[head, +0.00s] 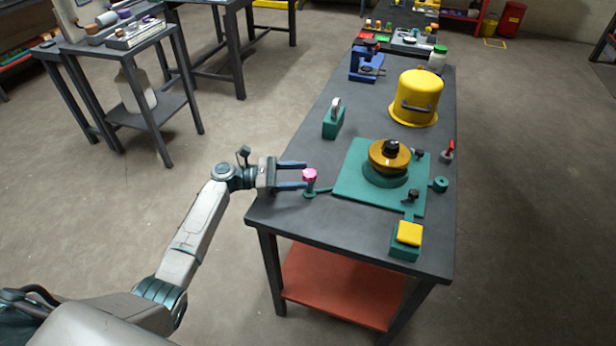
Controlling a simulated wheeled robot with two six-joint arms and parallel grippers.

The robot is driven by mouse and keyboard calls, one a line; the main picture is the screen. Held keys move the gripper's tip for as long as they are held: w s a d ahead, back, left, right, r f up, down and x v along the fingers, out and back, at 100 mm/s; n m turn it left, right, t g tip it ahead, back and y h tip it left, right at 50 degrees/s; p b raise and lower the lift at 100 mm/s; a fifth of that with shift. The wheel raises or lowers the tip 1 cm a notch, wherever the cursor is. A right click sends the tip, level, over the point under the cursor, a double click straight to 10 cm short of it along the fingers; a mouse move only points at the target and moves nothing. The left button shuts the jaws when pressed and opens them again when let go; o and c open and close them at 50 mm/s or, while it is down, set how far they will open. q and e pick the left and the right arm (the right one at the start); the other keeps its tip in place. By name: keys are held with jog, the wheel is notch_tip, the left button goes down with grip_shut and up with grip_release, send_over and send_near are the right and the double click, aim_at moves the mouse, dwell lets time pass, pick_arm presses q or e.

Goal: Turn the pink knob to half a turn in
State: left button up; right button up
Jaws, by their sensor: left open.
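The pink knob (309,174) stands on a short teal stem at the left edge of the dark workbench, joined to a teal base plate (350,196). My left gripper (305,175) reaches in from the left with its two fingers spread. The fingertips lie close to the knob, one on its far side and one on its near side in the picture. I cannot tell whether either finger touches it. The knob's turn angle is too small to read. My right gripper is not in the view.
On the plate sits an orange-brown round part (390,156) with a black top. A yellow button box (408,236), a teal block with a grey ring (334,120), a yellow pot (416,98) and a blue device (366,64) stand around it. Dark bench top (300,222) is bare in front.

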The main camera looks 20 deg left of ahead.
pick_arm(q)
jog(key=b+v, duration=0.1)
jog(key=v, duration=0.6)
jog(key=shift+a+b, duration=0.2)
jog(key=shift+b, duration=0.1)
